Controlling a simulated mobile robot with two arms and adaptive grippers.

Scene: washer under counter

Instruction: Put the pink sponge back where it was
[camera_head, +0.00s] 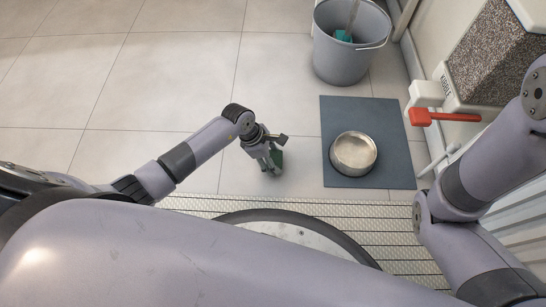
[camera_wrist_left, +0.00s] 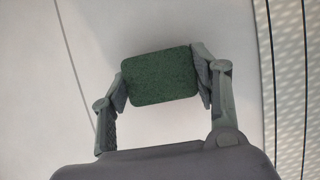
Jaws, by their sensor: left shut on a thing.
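My left gripper (camera_head: 270,163) points down over the tiled floor, left of the blue-grey mat. In the left wrist view, my left gripper (camera_wrist_left: 164,84) is shut on a dark green rough-faced block (camera_wrist_left: 160,77), held between its two fingers. The block looks like a sponge's scouring face; no pink shows on it. In the head view only a small green part (camera_head: 278,158) shows beside the fingers. No pink sponge is visible in either view. My right arm is at the right edge of the head view; its gripper is out of sight.
A grey bucket (camera_head: 346,62) with a teal item (camera_head: 343,36) inside stands at the back. A metal bowl (camera_head: 353,153) sits on the mat (camera_head: 390,120). A kibble dispenser (camera_head: 492,55) with a red lever (camera_head: 440,117) is at right. Floor at left is clear.

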